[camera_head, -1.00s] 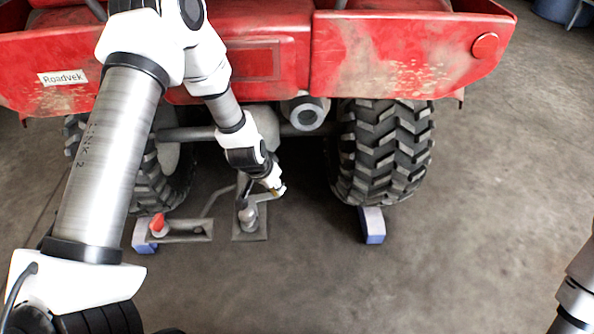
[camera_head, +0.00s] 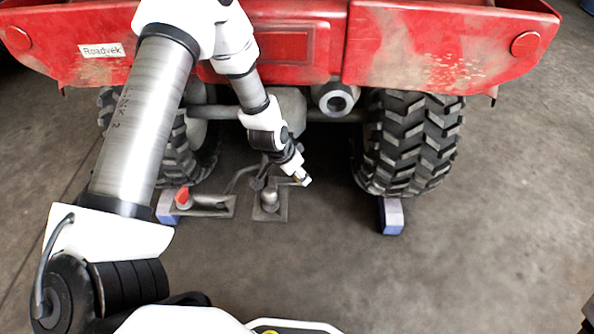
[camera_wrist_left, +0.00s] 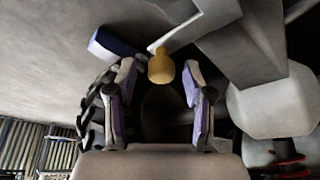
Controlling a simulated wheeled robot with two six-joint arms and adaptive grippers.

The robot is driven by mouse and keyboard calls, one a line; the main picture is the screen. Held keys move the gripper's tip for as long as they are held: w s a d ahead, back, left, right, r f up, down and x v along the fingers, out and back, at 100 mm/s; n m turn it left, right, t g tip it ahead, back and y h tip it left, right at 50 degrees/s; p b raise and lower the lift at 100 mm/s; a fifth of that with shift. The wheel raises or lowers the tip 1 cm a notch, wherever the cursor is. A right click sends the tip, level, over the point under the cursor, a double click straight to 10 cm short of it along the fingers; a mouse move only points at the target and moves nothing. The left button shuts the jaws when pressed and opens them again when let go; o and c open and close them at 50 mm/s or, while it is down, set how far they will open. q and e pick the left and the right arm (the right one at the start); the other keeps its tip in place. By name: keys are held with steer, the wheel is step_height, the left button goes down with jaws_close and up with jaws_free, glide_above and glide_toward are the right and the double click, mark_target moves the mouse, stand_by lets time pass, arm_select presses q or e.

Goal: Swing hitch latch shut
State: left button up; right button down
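The hitch (camera_head: 270,203) stands low behind the red quad, a grey coupling on a small plate. A thin grey bar reaches right from it towards my left gripper (camera_head: 303,179). In the left wrist view my left gripper (camera_wrist_left: 160,88) is open. A yellow knob (camera_wrist_left: 161,68) sits between its fingertips, with gaps on both sides. A pale thin bar (camera_wrist_left: 176,32) runs from beside the knob to the upper right, next to the broad grey hitch bar (camera_wrist_left: 235,40). I cannot tell the latch's exact position. My right gripper is not in view.
A plate with a red knob (camera_head: 183,197) lies left of the hitch. A blue-white chock (camera_head: 391,216) stands at the right tyre (camera_head: 410,145); the chock also shows in the left wrist view (camera_wrist_left: 113,44). The red quad body (camera_head: 440,50) hangs above. Floor in front is clear.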

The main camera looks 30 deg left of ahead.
arm_select(q)
steer(key=shift+r, duration=0.1)
steer(key=v, duration=1.2)
stand_by(0.4)
